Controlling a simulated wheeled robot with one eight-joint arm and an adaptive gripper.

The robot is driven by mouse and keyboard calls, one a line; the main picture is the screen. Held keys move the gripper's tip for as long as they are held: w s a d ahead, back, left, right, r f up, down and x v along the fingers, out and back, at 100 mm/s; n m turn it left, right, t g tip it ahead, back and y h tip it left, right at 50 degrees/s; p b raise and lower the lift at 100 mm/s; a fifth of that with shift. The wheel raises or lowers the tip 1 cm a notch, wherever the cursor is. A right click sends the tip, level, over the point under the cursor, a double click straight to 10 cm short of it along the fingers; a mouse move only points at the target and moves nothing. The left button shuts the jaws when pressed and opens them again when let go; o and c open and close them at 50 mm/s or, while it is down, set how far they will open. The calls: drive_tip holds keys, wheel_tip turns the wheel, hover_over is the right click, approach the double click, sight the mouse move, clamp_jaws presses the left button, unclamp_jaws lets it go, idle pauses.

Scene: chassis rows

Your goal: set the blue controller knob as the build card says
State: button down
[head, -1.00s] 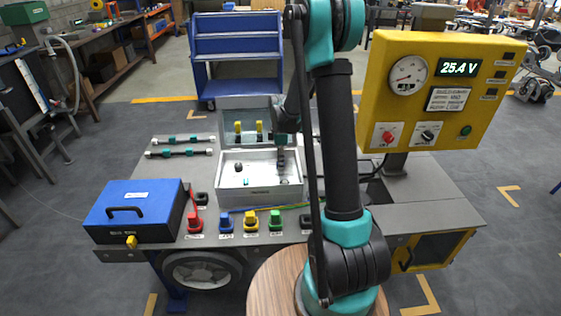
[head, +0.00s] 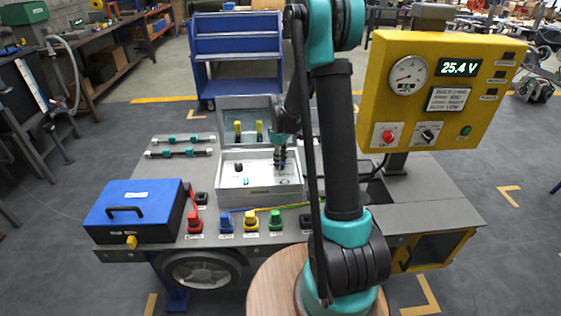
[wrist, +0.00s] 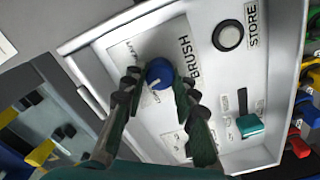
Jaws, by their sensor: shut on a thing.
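The blue controller knob (wrist: 159,74) sits on the light grey controller panel beside the word BRUSH. A pale pointer line shows on its lower edge, and small printed labels lie around it, too blurred to read. My gripper (wrist: 157,88) is shut on the knob, one finger on each side. In the head view my gripper (head: 281,163) reaches down into the right part of the open controller box (head: 261,198), hiding the knob. The build card (head: 449,99) is on the yellow panel; its small text is not clearly readable.
A blue case (head: 133,211) and coloured plugs (head: 250,221) are nearby. The yellow panel (head: 484,121) reads 25.4 V.

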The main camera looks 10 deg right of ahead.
drive_tip(key=m, duration=0.6)
drive_tip(key=shift+m, duration=0.3)
drive_tip(key=m, duration=0.6)
drive_tip(key=shift+m, duration=0.4)
drive_tip(key=c, duration=1.2)
unclamp_jaws()
drive_tip(key=shift+r, duration=0.1)
wheel_tip(320, 180, up, 12)
drive_tip(key=shift+f, duration=0.1)
